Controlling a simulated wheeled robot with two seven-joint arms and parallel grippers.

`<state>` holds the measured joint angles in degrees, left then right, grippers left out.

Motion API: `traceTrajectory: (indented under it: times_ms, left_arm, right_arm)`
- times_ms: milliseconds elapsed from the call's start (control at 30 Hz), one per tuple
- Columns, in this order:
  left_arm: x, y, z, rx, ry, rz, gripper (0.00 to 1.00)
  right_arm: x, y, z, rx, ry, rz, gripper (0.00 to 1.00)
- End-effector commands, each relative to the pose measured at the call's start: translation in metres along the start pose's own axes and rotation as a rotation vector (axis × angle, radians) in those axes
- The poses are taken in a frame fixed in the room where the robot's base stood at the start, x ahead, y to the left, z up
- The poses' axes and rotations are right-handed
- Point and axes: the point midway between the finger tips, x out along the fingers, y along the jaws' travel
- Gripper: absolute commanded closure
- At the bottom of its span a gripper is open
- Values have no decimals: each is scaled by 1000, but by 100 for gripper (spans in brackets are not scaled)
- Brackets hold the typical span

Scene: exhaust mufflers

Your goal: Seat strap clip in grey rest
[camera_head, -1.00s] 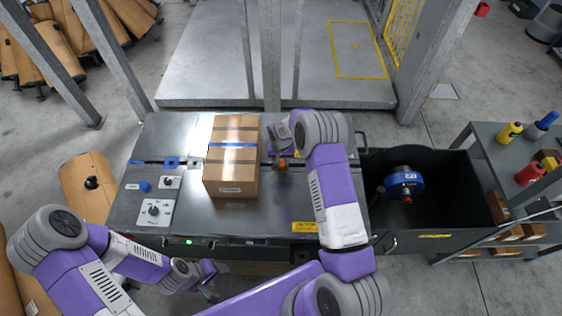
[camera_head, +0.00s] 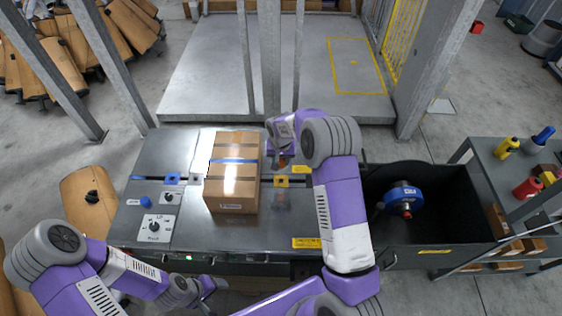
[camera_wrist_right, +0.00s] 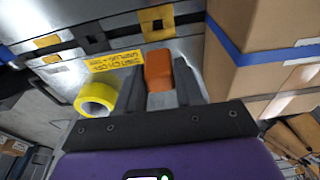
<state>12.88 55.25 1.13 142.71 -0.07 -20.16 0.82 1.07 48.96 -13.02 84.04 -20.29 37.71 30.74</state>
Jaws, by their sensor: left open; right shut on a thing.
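My right gripper (camera_head: 281,163) is shut on an orange block (camera_wrist_right: 158,70), which looks like the strap clip, and holds it above the table right of the carton. The wrist view shows the block between both fingers. My left gripper (camera_head: 211,289) is open and empty in front of the table's near edge.
The brown carton (camera_head: 232,197) with a blue band stands mid-table. A black bin (camera_head: 450,220) with a blue-and-black part (camera_head: 403,196) is at the right. A control panel (camera_head: 153,228) is on the table's left. A yellow ring (camera_wrist_right: 97,97) shows in the wrist view.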

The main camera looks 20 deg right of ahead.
Motion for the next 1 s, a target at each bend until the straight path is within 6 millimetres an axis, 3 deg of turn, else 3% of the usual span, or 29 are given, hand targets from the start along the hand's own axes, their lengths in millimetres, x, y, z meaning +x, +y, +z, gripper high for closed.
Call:
traceTrajectory:
  times_ms: [367,567,800,1000]
  left_arm:
    - [0,0,0,0,0,0,38]
    - [0,0,0,0,0,0,38]
    - [0,0,0,0,0,0,38]
    - [0,0,0,0,0,0,38]
  right_arm:
    - [-7,-2,9,-25,1,-1,96]
    - [-33,-12,53,-145,3,-8,96]
    - [-65,-18,125,-324,5,-38,96]
    - [-78,-17,165,-420,2,-60,96]
